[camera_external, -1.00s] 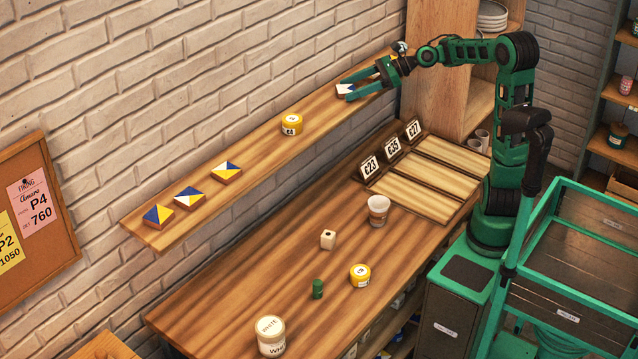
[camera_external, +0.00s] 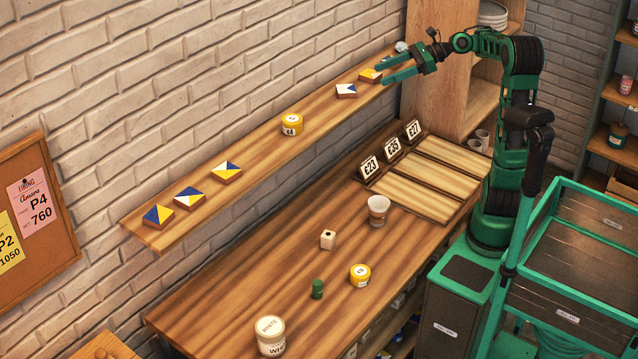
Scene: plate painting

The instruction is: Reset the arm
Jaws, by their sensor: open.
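My gripper (camera_external: 381,75) is open and empty at the right end of the wall shelf (camera_external: 255,150). Its two green fingers point left, over or just in front of the shelf. A white and blue tile (camera_external: 346,91) lies on the shelf, left of the fingertips and apart from them. A yellow and white tile (camera_external: 370,76) lies close by the fingers; whether they touch it I cannot tell. My green arm reaches left from its column at the right.
Several blue, yellow and white tiles (camera_external: 227,172) and a yellow jar (camera_external: 292,125) stand along the shelf.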

